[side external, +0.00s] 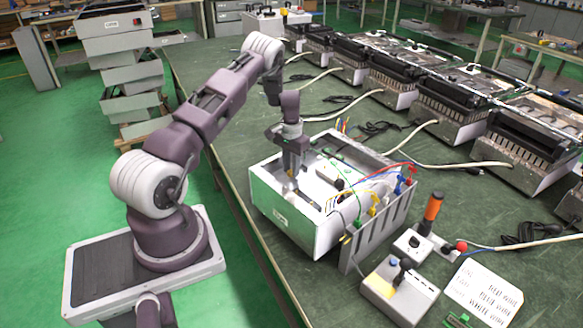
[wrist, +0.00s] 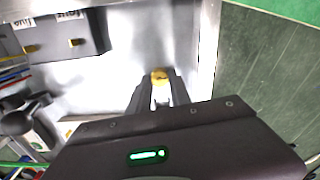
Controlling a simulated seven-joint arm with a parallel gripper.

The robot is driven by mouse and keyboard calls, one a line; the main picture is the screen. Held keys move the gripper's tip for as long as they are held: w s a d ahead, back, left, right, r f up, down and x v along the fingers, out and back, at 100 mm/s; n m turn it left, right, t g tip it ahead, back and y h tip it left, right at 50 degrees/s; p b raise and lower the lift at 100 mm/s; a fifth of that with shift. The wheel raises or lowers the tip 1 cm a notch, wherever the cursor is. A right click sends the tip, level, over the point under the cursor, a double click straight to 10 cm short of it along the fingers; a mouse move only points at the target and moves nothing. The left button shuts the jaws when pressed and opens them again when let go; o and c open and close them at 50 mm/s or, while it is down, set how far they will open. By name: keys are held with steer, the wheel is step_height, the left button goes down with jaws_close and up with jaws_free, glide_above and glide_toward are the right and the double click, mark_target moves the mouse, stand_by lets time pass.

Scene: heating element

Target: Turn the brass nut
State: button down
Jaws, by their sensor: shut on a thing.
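The brass nut (wrist: 160,75) shows at the tips of my gripper's fingers in the wrist view, against the bare metal floor of the open white box. My gripper (wrist: 160,90) is shut on it, with one finger on each side. In the side external view my gripper (side external: 291,172) points straight down inside the near left part of the metal box (side external: 282,218). The fingers hide much of the nut there.
Inside the box are a grey block (wrist: 50,35) with brass pieces and coloured wires. A slotted rack (side external: 380,228) with coloured connectors stands at the box's right side. A screwdriver with an orange handle (side external: 433,207), a grey switch box (side external: 398,290) and a label card (side external: 484,293) are to the right.

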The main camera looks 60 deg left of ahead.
mark_target(290, 171)
steer(key=n, duration=0.5)
steer(key=shift+n, duration=0.3)
steer(key=n, duration=0.4)
steer(key=shift+a+n, duration=0.1)
steer(key=shift+n, duration=0.2)
steer(key=n, duration=0.4)
steer(key=shift+s, duration=0.1)
steer(key=shift+n, duration=2.5)
steer(key=c, duration=1.2)
jaws_free()
step_height(290, 171, up, 7)
steer(key=shift+r, duration=0.1)
